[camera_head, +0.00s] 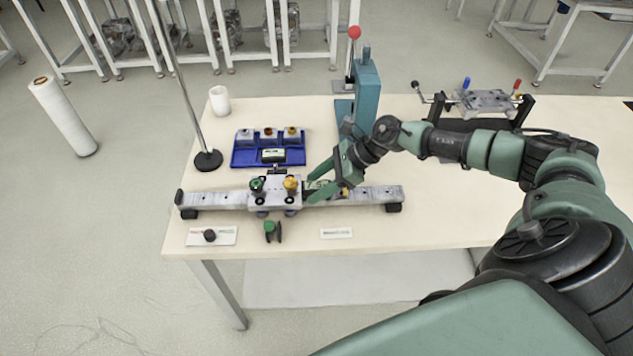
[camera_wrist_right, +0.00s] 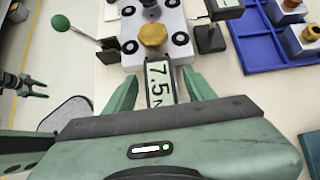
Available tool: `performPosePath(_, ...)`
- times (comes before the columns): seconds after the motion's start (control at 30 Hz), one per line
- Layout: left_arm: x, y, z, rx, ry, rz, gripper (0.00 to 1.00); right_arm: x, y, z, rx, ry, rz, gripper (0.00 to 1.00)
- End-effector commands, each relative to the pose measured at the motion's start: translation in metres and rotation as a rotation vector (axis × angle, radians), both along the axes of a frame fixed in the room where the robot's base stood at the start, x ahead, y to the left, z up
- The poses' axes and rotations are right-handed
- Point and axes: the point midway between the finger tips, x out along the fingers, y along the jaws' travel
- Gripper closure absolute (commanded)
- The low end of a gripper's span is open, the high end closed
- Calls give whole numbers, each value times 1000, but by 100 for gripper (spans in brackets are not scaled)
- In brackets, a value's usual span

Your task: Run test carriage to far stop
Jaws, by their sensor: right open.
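The test carriage (camera_head: 275,192) sits left of the middle on a grey rail (camera_head: 365,194) with dark end blocks. It bears a green knob (camera_head: 257,185) and a brass knob (camera_head: 291,183), which also shows in the right wrist view (camera_wrist_right: 152,36). A lever with a green ball (camera_wrist_right: 60,22) sticks out of its front side. My right gripper (camera_head: 316,191) is open at the carriage's right side. Its fingers (camera_wrist_right: 160,92) stand either side of a tab marked 7.5 N (camera_wrist_right: 158,80); contact is unclear. My left gripper (camera_wrist_right: 34,88) shows small in the wrist view, away from the carriage.
Behind the rail are a blue tray (camera_head: 240,161) with several fittings, a white cup (camera_head: 219,100), a pole stand (camera_head: 208,160) and a teal press (camera_head: 366,90). A clamp fixture (camera_head: 487,101) stands back right. A button plate (camera_head: 225,236) and label (camera_head: 336,233) lie in front.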

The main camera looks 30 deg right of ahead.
Motion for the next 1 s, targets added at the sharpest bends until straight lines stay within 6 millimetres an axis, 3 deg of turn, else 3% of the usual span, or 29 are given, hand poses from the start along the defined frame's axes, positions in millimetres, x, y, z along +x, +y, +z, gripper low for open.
performPosePath(0.27, 0, 0, 0, 0, 0, 0, 45, 1, 1, -2, 1, -1, 0, 48)
performPosePath(0.4, 0, 0, 0, 0, 0, 0, 45, 1, 1, -1, 1, -1, 0, 87)
performPosePath(0.47, 0, 0, 0, 0, 0, 0, 45, 1, 1, -1, 1, -1, 0, 100)
performPosePath(1.0, 0, 0, 0, 0, 0, 0, 45, 0, 2, -1, 2, 1, 0, 100)
